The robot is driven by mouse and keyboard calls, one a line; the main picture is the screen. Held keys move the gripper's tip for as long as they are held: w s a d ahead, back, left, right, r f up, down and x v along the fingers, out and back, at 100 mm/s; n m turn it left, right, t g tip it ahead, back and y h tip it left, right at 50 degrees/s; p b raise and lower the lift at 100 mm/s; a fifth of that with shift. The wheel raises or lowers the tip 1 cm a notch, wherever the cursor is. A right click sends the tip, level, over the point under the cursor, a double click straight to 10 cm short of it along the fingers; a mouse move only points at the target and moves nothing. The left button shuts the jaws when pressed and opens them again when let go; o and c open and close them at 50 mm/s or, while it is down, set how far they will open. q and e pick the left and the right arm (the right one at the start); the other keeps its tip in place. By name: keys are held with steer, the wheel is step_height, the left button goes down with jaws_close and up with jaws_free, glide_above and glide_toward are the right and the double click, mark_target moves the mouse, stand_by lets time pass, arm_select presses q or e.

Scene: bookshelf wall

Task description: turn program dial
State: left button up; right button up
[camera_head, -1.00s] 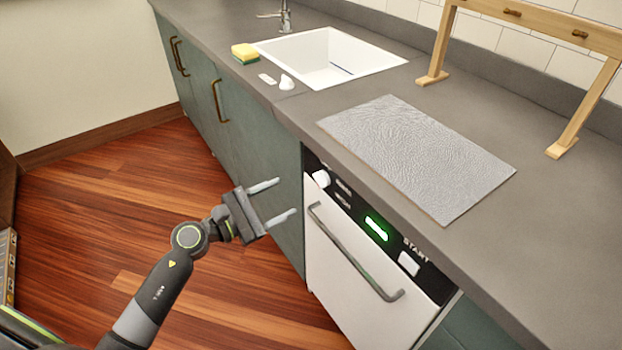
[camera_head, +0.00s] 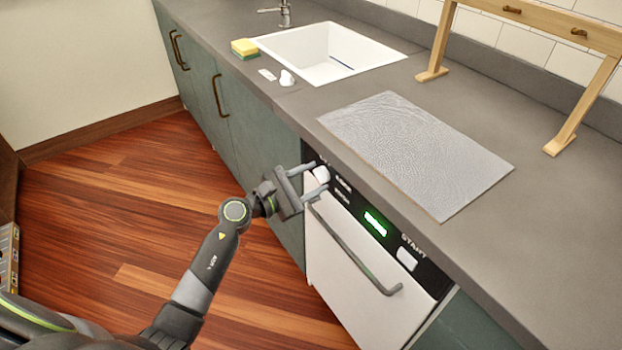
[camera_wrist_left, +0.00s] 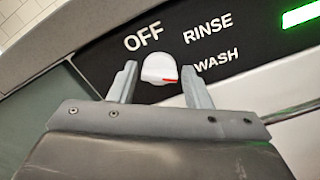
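The program dial (camera_head: 321,174) is a white knob at the left end of the dishwasher's black control panel (camera_head: 352,202). In the left wrist view the dial (camera_wrist_left: 158,67) has a red mark pointing right, toward WASH; OFF is above it, RINSE and WASH to its right. My left gripper (camera_head: 317,180) is open at the panel. In the left wrist view its fingers (camera_wrist_left: 163,80) stand on either side of the dial, with a gap visible on both sides. The right gripper is not in view.
The white dishwasher door (camera_head: 340,275) has a grey bar handle (camera_head: 352,250). A green display (camera_head: 375,223) and a START button (camera_head: 407,258) lie to the right. The grey counter (camera_head: 290,110) overhangs the panel. Wooden floor (camera_head: 130,220) is clear at left.

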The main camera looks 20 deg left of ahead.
arm_select(q)
steer(key=c, duration=0.6)
